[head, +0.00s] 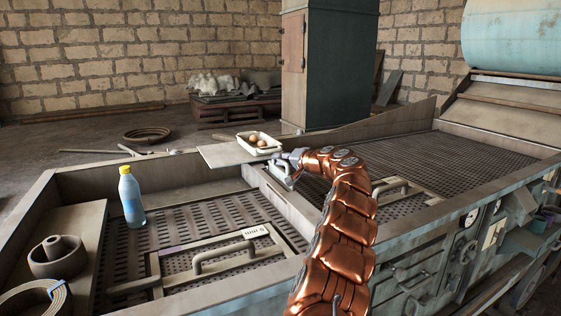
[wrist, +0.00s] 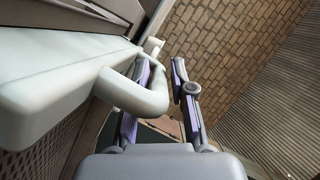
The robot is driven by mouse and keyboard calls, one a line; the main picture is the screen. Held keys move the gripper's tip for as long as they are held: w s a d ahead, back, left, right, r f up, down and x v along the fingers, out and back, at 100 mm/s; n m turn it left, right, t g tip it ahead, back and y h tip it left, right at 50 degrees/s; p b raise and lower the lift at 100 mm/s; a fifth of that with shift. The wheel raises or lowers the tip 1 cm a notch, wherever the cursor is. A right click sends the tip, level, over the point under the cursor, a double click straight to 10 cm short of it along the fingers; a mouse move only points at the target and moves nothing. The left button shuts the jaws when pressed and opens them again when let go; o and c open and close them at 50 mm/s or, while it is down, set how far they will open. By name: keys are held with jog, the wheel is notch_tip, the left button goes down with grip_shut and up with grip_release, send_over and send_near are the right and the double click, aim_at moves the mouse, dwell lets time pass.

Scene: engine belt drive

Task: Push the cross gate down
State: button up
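The cross gate, as far as I can tell, is the pale greenish panel with a bar handle (head: 281,173) at the divider between the two perforated bays, partly hidden by my arm. In the wrist view the pale panel (wrist: 50,95) fills the left side, and its round handle (wrist: 146,96) sticks out to the right. My gripper (head: 293,157) is at this handle. In the wrist view my gripper (wrist: 165,75) has its two fingers apart. The handle's bend covers part of the left finger and reaches into the gap. I cannot tell whether they touch.
A blue bottle with a yellow cap (head: 131,197) stands at the left bay. A tray with brown round things (head: 259,142) sits on a flat board (head: 222,155) behind the gate. Hatches with handles (head: 237,256) lie in both bays.

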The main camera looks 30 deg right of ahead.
dwell(0.3)
jog(key=v, duration=1.2)
dwell(0.3)
